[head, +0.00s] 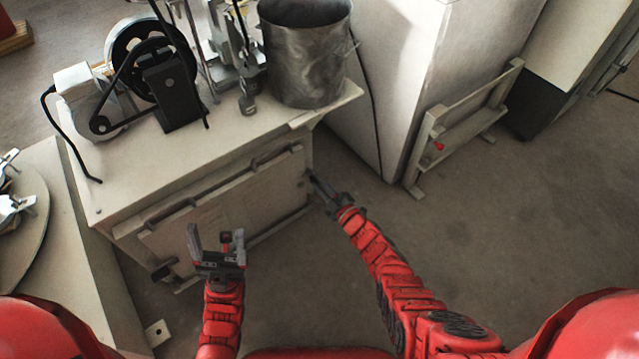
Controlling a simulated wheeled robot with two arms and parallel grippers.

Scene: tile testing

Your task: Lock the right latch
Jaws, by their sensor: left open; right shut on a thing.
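The off-white machine cabinet (105,205) has a front door (225,215) with a long bar handle (225,180) across its top. My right gripper (319,186) reaches to the right edge of this door, at the cabinet's front right corner. Its fingers are shut at the right latch, which is small and mostly hidden behind them. I cannot tell the latch's angle. My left gripper (217,243) is open and empty, fingers pointing up the picture, in front of the lower middle of the door. A dark fitting (163,272) shows low at the door's left.
A metal pot (305,55) and a belt-driven motor (150,75) stand on the cabinet top. A white cabinet (395,70) with a low frame (465,120) stands to the right. A table with a round disc (22,215) is at left. Floor at right is clear.

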